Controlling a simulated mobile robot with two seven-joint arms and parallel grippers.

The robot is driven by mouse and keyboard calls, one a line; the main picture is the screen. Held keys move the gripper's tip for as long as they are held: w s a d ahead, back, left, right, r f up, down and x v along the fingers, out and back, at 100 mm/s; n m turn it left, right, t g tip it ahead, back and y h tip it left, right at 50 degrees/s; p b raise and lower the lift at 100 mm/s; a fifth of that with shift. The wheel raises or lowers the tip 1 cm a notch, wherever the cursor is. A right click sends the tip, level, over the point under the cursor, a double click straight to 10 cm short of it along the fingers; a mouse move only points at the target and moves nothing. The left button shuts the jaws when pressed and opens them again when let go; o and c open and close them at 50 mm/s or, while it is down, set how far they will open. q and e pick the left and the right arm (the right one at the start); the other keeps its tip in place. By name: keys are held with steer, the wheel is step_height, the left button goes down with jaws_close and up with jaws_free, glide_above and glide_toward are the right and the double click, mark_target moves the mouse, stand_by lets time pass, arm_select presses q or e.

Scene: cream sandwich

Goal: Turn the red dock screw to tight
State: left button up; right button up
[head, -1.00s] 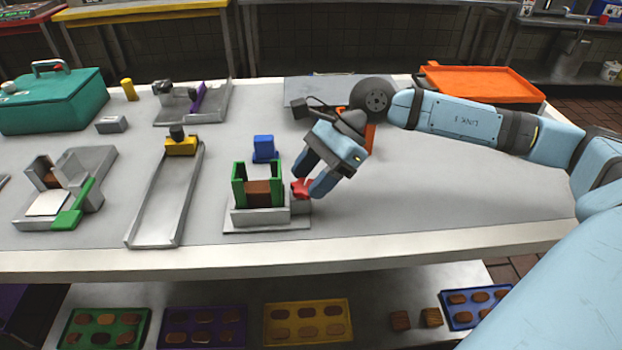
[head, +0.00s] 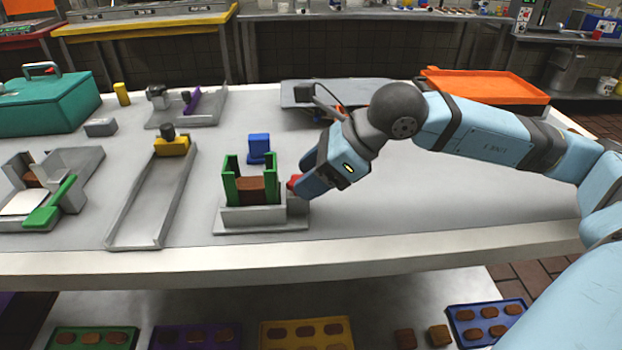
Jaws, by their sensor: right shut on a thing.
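The red dock screw (head: 293,182) shows as a small red patch at the right side of the grey dock (head: 262,218). The dock stands near the table's front edge, with green uprights (head: 229,180) around a brown piece (head: 258,189). My right gripper (head: 302,187) reaches in from the right and is shut on the red screw. The gripper body hides most of the screw, so its turn angle cannot be told. My left gripper is not in view.
A blue block (head: 259,147) stands just behind the dock. A long grey channel with a yellow slider (head: 172,147) lies to the left. A teal box (head: 45,103) and an orange tray (head: 485,86) stand farther back. The table right of the dock is clear.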

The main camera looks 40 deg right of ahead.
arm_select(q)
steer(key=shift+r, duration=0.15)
arm_select(e)
steer(key=o, duration=0.6)
steer(key=shift+o, duration=0.2)
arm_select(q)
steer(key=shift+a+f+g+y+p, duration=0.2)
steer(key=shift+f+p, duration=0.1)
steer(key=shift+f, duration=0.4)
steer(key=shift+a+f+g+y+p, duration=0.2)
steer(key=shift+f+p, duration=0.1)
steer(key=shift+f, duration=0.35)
arm_select(e)
steer(key=v, duration=1.3)
steer(key=shift+s+d+r, duration=0.2)
steer(key=shift+s+r, duration=0.05)
steer(key=shift+r, duration=0.05)
